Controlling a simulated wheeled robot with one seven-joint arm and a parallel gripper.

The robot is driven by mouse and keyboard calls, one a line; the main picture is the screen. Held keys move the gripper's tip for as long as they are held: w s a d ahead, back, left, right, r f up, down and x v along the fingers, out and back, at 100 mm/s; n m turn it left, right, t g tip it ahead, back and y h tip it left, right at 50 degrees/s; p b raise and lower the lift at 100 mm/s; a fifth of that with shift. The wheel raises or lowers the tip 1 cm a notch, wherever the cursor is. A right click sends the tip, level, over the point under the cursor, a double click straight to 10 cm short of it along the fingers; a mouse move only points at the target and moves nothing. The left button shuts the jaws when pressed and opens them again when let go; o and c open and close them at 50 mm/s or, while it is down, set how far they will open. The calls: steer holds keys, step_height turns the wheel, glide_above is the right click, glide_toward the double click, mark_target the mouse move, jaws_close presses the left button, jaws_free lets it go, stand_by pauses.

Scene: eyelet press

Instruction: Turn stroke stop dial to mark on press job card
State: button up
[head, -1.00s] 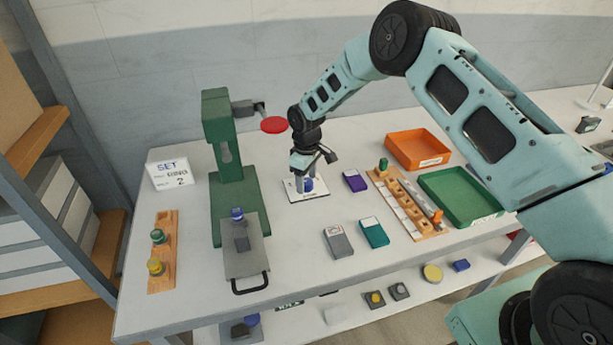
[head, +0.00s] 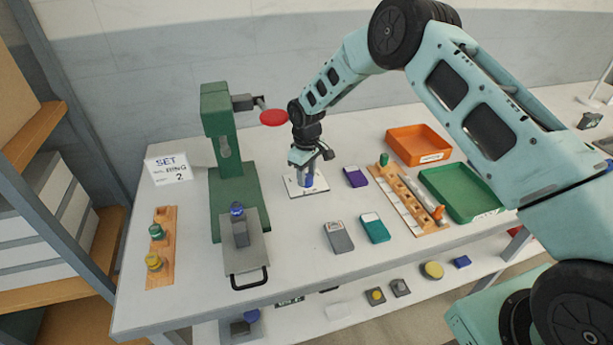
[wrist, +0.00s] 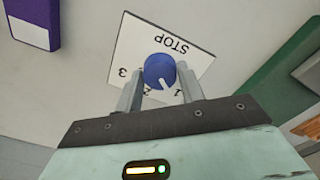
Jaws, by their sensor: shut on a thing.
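The stroke stop dial (wrist: 160,69) is a round blue knob with a white pointer line, on a white plate (wrist: 127,48) marked STOP, 1, 2 and 3. In the wrist view its pointer lies between 1 and 2, seemingly nearer 1. My gripper (wrist: 161,82) is shut on the dial, one finger on each side. In the head view my gripper (head: 306,178) reaches down to the plate (head: 318,188) and partly hides the dial. The job card (head: 169,169) stands at the left of the table and reads SET, RING and 2; its small print is unclear.
The green press (head: 224,150) with a red disc (head: 273,118) stands left of my gripper. A purple box (head: 355,177), a grey box (head: 338,237) and a teal box (head: 374,228) lie to the right. Orange (head: 419,142) and green (head: 460,197) trays are farther right.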

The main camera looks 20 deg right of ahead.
mark_target(307, 177)
steer(key=m+b, duration=0.3)
steer(key=m, duration=0.2)
steer(key=m+b, duration=0.2)
steer(key=m, duration=0.3)
steer(key=shift+r+m, duration=0.1)
steer(key=shift+m, duration=0.2)
stand_by(0.4)
steer(key=o, duration=1)
steer(key=shift+c, duration=0.2)
step_height(307, 177, up, 17)
steer(key=b, duration=0.2)
steer(key=shift+r+b, duration=0.15)
steer(key=shift+b, duration=0.25)
